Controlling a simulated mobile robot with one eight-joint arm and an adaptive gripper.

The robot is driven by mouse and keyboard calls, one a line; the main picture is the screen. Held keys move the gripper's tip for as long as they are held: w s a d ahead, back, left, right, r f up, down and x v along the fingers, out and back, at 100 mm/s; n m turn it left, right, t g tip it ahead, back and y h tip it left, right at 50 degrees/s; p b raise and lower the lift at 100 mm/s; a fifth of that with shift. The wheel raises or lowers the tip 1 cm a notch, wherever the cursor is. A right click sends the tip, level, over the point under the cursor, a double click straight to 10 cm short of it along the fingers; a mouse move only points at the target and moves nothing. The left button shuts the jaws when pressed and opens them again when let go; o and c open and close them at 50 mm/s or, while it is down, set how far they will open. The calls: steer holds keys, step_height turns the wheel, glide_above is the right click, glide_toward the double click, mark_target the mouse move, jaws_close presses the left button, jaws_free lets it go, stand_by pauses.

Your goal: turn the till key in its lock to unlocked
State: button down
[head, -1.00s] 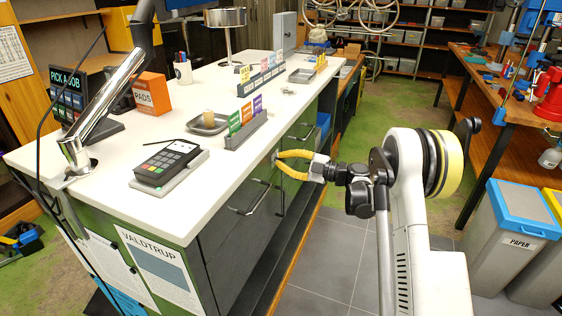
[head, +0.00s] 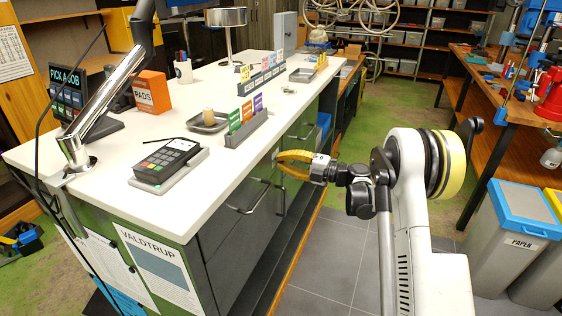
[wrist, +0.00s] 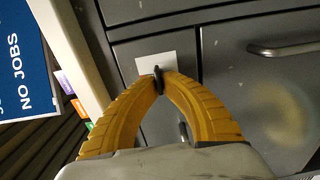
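In the wrist view, the till key (wrist: 158,78) is a small dark upright sliver between the tips of the yellow fingers. It stands in front of a pale square plate (wrist: 152,65) on the grey drawer front. The lock itself is hidden behind the key and fingertips. My gripper (wrist: 160,84) is closed with its tips on both sides of the key. In the head view, my gripper (head: 279,157) reaches the counter's drawer side, and the key is too small to make out there.
The grey drawer front has a bar handle (wrist: 283,48) to the right in the wrist view. The white counter (head: 205,195) carries a card terminal (head: 166,160) and tray (head: 208,122). Grey floor tiles (head: 325,260) lie open in front; bins (head: 515,235) stand right.

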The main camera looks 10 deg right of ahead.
stand_by(0.5)
steer(key=c, duration=1.6)
jaws_free()
steer(key=v, duration=1.2)
